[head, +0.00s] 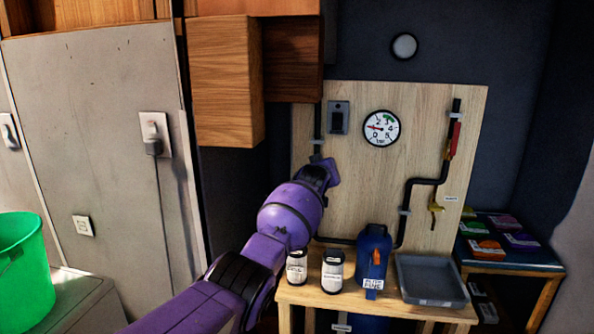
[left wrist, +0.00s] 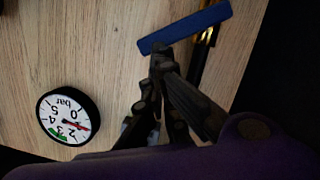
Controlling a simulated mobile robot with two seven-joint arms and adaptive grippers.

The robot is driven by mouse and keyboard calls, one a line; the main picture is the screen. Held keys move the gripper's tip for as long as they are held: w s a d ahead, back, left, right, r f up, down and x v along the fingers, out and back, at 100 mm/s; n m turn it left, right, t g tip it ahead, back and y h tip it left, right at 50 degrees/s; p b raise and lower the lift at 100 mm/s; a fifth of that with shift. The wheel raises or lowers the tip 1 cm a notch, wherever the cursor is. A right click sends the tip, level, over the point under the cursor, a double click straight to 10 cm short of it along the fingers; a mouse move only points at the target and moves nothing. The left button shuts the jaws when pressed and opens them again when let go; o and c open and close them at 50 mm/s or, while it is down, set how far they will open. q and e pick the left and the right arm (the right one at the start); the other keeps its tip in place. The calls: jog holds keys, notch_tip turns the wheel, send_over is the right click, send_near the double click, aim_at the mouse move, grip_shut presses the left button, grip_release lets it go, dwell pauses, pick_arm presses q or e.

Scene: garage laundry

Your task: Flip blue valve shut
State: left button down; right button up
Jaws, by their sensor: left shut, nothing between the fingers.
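The blue valve handle (left wrist: 190,24) shows in the left wrist view as a flat blue bar. It lies roughly crosswise to a dark pipe with a brass fitting (left wrist: 208,36) on the wooden board. My left gripper (left wrist: 160,52) is shut and empty, its fingertips at the near side of the bar; I cannot tell whether they touch it. In the head view my left gripper (head: 328,168) is in front of the board's left pipe, and my arm and gripper hide the blue handle. My right gripper is in neither view.
A round gauge (head: 381,128) and a dark switch box (head: 339,117) are on the board (head: 360,190). A red valve handle (head: 455,138) and a yellow one (head: 436,207) are at right. Cans, a blue jug (head: 373,255) and a grey tray (head: 430,280) stand below. A wooden cabinet (head: 225,85) hangs left.

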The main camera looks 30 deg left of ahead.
pick_arm(q)
jog(key=shift+w+d+r+m, duration=0.15)
jog(key=shift+d+r+m, duration=0.1)
jog(key=shift+d+m, duration=0.15)
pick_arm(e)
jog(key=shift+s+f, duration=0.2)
pick_arm(q)
jog(key=shift+d+f, duration=0.1)
dwell(1.0)
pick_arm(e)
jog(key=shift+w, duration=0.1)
pick_arm(q)
notch_tip(320, 180, up, 5)
jog(key=a+p, duration=0.2)
jog(key=f+p+v, duration=0.2)
jog(key=p+v, duration=0.1)
jog(key=v, duration=0.7)
jog(key=shift+s+f+y, duration=0.2)
jog(key=shift+s+y, duration=0.1)
jog(key=shift+s, duration=0.1)
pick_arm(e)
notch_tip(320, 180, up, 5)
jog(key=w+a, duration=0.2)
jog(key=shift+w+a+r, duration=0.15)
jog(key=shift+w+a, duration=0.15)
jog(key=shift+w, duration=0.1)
